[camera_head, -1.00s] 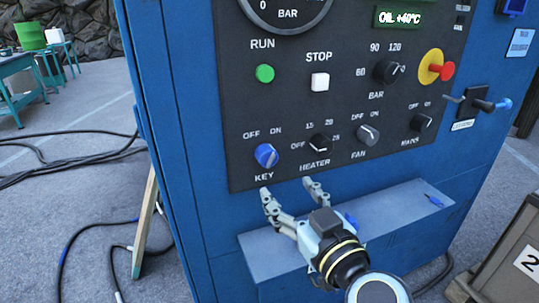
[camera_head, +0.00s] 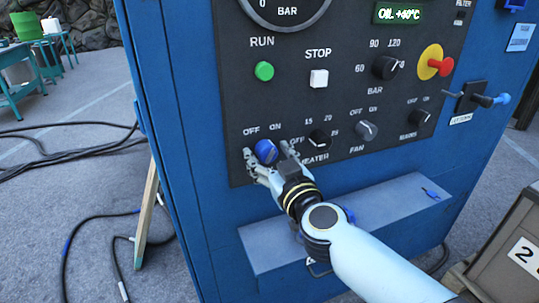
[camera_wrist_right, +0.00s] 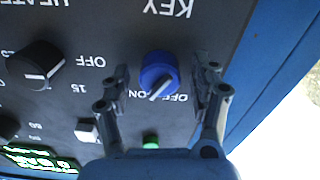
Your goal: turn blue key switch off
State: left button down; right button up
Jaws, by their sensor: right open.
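The blue key switch (camera_head: 266,151) is a round blue knob on the dark control panel, under the OFF and ON labels. In the right wrist view the knob (camera_wrist_right: 158,75) sits between the fingers, its white mark slanting toward the lower left, on the ON label's side. My right gripper (camera_head: 270,154) is open, with one finger on each side of the knob. In the right wrist view gaps show between the gripper (camera_wrist_right: 160,82) fingers and the knob. The KEY label is hidden by the gripper in the head view. My left gripper is not in view.
The black heater knob (camera_head: 319,139) is close to the right finger, with the fan knob (camera_head: 366,130) and mains knob (camera_head: 419,117) further right. A grey shelf (camera_head: 400,197) juts out below the panel. A green run button (camera_head: 264,71) and white stop button (camera_head: 318,78) sit above.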

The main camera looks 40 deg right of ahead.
jog(key=shift+c, duration=0.3)
jog(key=c, duration=1.1)
jog(key=shift+r+n+p, duration=0.15)
jog(key=shift+n+p, duration=0.45)
jog(key=shift+p, duration=0.25)
jog(key=n+p, duration=0.7)
jog(key=p, duration=0.2)
jog(key=shift+r+n, duration=0.1)
jog(key=shift+n, duration=0.2)
jog(key=shift+f+n+p, duration=0.2)
jog(key=shift+n+p, duration=1.4)
jog(key=o, duration=1.2)
jog(key=shift+c, duration=0.2)
